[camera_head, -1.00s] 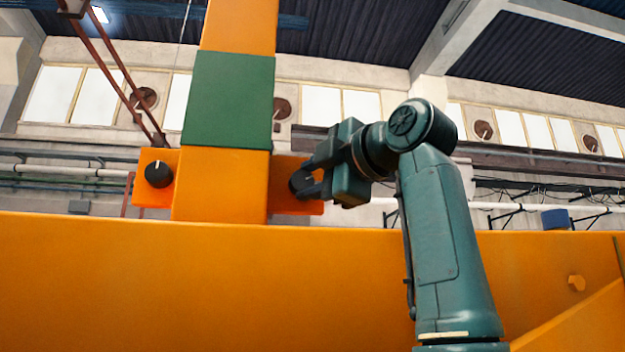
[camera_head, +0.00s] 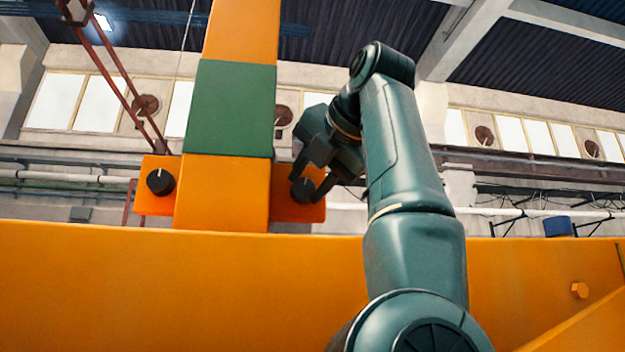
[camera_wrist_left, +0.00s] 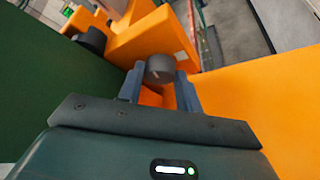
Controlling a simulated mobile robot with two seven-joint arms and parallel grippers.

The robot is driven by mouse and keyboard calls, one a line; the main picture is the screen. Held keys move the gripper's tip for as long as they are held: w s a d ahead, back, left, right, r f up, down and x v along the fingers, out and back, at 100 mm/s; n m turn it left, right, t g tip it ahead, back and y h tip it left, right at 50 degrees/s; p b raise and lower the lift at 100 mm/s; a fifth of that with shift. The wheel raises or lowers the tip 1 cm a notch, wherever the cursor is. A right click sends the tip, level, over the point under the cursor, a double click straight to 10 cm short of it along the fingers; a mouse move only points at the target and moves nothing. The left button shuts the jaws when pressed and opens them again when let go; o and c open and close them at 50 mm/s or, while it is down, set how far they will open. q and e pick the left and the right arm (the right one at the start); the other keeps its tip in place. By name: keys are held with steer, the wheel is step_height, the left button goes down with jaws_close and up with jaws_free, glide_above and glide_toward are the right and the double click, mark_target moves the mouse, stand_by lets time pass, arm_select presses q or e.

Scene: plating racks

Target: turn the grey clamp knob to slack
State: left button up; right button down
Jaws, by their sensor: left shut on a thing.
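The grey clamp knob (camera_head: 302,190) sits on the orange block right of the upright post in the head view. My left gripper (camera_head: 309,187) reaches it from the upper right, with its fingers on either side of the knob. In the left wrist view the grey knob (camera_wrist_left: 160,68) is between the two fingertips of my left gripper (camera_wrist_left: 160,78), which is shut on it. The fingers partly hide the knob in the head view, and I cannot read its pointer clearly. My right gripper is not in view.
A black knob (camera_head: 160,181) with a pale upward mark is on the block left of the post; it also shows in the left wrist view (camera_wrist_left: 92,40). The orange post has a green band (camera_head: 231,108). A wide orange beam (camera_head: 150,290) crosses below.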

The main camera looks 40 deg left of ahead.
arm_select(q)
steer(key=shift+n+t+h, duration=0.3)
steer(key=shift+n+h, duration=0.3)
steer(key=shift+n, duration=0.1)
steer(key=shift+a, duration=0.1)
steer(key=o, duration=1)
steer(key=shift+s, duration=0.1)
steer(key=shift+r, duration=0.1)
